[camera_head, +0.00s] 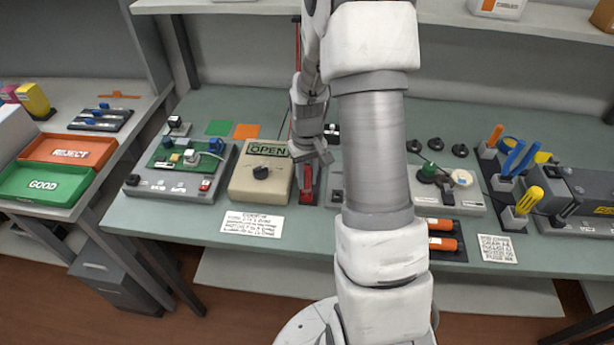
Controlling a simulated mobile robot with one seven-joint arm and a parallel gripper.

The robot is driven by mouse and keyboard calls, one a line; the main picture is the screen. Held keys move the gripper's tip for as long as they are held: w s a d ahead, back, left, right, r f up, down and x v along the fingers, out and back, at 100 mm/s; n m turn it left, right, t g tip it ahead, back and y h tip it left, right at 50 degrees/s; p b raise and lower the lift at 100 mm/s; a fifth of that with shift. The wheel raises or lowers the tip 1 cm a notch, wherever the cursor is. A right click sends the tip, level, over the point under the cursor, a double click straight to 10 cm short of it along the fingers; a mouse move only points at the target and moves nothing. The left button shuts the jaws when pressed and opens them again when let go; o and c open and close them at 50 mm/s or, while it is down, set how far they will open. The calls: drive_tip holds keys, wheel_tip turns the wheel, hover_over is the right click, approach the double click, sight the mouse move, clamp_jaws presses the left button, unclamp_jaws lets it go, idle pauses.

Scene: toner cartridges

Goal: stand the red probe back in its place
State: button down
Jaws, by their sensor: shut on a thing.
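My gripper (311,156) points down over the middle of the bench, just right of the beige meter box. It is shut on the red probe (307,178), whose red part shows directly below the fingers. A small dark base (307,198) with red on it sits under the probe. I cannot tell whether the probe is seated in it or just above it. The upper part of the probe is hidden by the fingers.
The beige meter box (262,172) reading OPEN stands close on the left, with a grey test box (180,190) beyond it. My arm hides the bench to the right. A paper label (252,224) lies in front.

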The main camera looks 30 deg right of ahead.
drive_tip(key=shift+f, duration=0.4)
drive_tip(key=c, duration=0.6)
unclamp_jaws()
wheel_tip(320, 180, up, 18)
drive_tip(key=shift+f+p, duration=0.25)
drive_tip(key=shift+p, duration=0.15)
drive_tip(key=shift+a, duration=0.1)
drive_tip(key=s+a+r+t, duration=0.2)
drive_tip(key=s+a+r, duration=0.1)
drive_tip(key=s, duration=0.3)
drive_tip(key=s+a+r+t, duration=0.1)
drive_tip(key=s+a+r, duration=0.2)
drive_tip(key=s+a, duration=0.2)
drive_tip(key=s+a+r+t, duration=0.2)
drive_tip(key=s+a+r, duration=0.2)
drive_tip(key=s, duration=0.3)
drive_tip(key=shift+s+a+n+t, duration=0.15)
drive_tip(key=shift+s+n+t, duration=0.15)
drive_tip(key=shift+s+n, duration=0.1)
